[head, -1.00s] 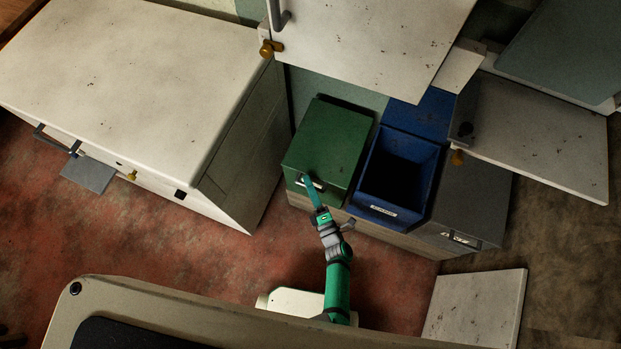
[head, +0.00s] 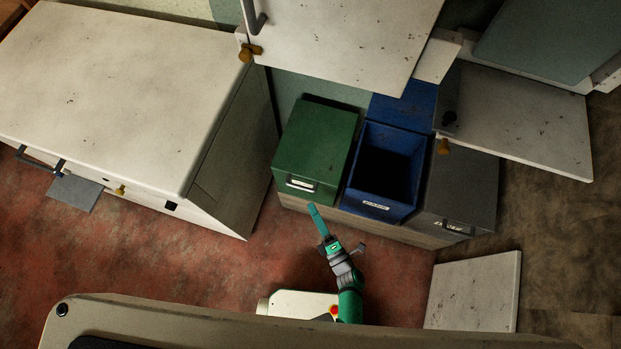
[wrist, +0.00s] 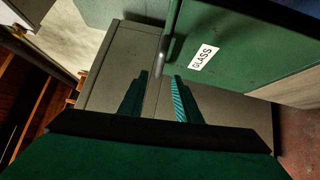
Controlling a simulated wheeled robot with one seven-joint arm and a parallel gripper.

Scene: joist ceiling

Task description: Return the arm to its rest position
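My gripper (head: 313,208) is at the end of my green arm, over the red floor just in front of the green bin (head: 317,150). In the head view it is apart from the bin's handle (head: 301,184). In the wrist view the two teal fingers (wrist: 160,76) stand apart with nothing between them. The green bin's front (wrist: 235,45) also shows there, with a white GLASS label (wrist: 203,57) and its handle near the fingertips. The green bin looks closed.
A blue bin (head: 378,205) beside the green one is open and dark inside. A grey bin (head: 463,190) stands right of it. Open white cupboard doors (head: 335,45) hang above. A white cabinet (head: 120,90) is at left; a white panel (head: 473,290) is at lower right.

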